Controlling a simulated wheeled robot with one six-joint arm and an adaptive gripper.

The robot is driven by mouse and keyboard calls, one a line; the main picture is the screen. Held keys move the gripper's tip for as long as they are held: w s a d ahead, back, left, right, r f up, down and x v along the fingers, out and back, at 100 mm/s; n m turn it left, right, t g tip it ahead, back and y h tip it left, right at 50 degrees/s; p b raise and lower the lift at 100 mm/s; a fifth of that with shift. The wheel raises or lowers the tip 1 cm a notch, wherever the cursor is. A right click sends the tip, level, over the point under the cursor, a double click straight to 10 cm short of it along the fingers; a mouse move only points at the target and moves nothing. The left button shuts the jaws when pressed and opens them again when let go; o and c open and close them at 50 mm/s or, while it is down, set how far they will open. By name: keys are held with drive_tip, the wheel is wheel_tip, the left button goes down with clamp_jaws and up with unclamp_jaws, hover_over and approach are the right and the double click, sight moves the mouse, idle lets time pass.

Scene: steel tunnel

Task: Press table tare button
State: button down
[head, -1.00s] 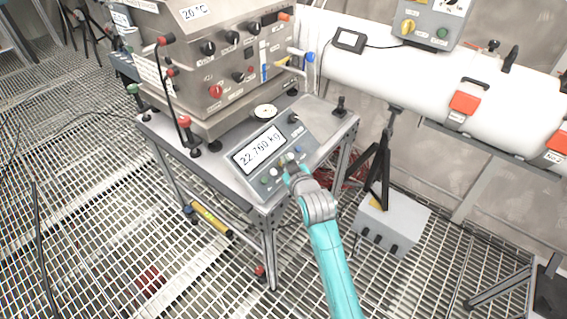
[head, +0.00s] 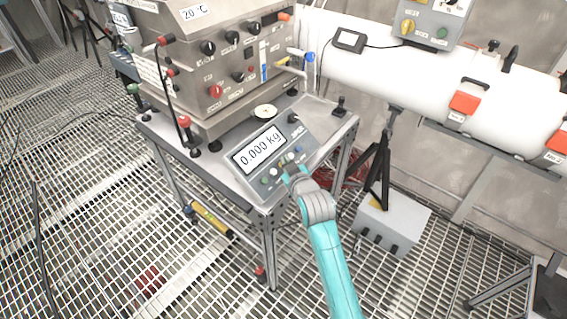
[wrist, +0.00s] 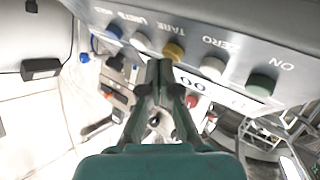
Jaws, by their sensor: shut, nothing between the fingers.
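The table scale's grey panel (head: 285,130) stands on the front of the metal table, and its display (head: 259,149) reads 0.000 kg. In the wrist view a row of coloured buttons runs along the panel, with labels upside down. The yellow button (wrist: 174,52) is by the TARE label, between a white button (wrist: 212,67) by ZERO and another white one by UNITS. My gripper (wrist: 160,68) is shut and empty, its tips at the yellow button's lower left edge. I cannot tell whether they touch it. In the head view my gripper (head: 289,168) hides part of the button row.
A green ON button (wrist: 261,84) and a blue HOLD button (wrist: 114,32) sit at the row's ends. A steel control box (head: 225,60) with knobs and levers stands behind the scale panel. A white tube (head: 400,75) and a grey box on the floor (head: 395,222) are to the right.

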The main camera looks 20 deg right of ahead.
drive_tip(key=shift+d+r, duration=0.1)
drive_tip(key=shift+r, duration=0.1)
drive_tip(key=shift+s+d+r, duration=0.35)
drive_tip(key=shift+s+r, duration=0.15)
drive_tip(key=shift+r, duration=0.3)
drive_tip(key=shift+s+d+r, duration=0.3)
drive_tip(key=shift+s+r, duration=0.15)
drive_tip(key=shift+r, duration=0.35)
drive_tip(key=shift+s+d+r, duration=0.35)
drive_tip(key=shift+s+r, duration=0.15)
drive_tip(key=shift+r, duration=0.3)
drive_tip(key=s+f+m, duration=0.1)
drive_tip(key=s+f, duration=0.6)
drive_tip(key=s, duration=0.6)
drive_tip(key=s+f+m, duration=0.1)
drive_tip(key=s+f, duration=0.5)
drive_tip(key=s, duration=0.7)
drive_tip(key=s+r+m, duration=0.1)
drive_tip(key=s+r, duration=0.2)
drive_tip(key=s, duration=1)
drive_tip(key=s+r+m, duration=0.1)
drive_tip(key=s+r, duration=0.3)
drive_tip(key=s, duration=0.8)
drive_tip(key=shift+s+a+h, duration=0.3)
drive_tip(key=shift+s+a, duration=0.05)
drive_tip(key=shift+a, duration=0.05)
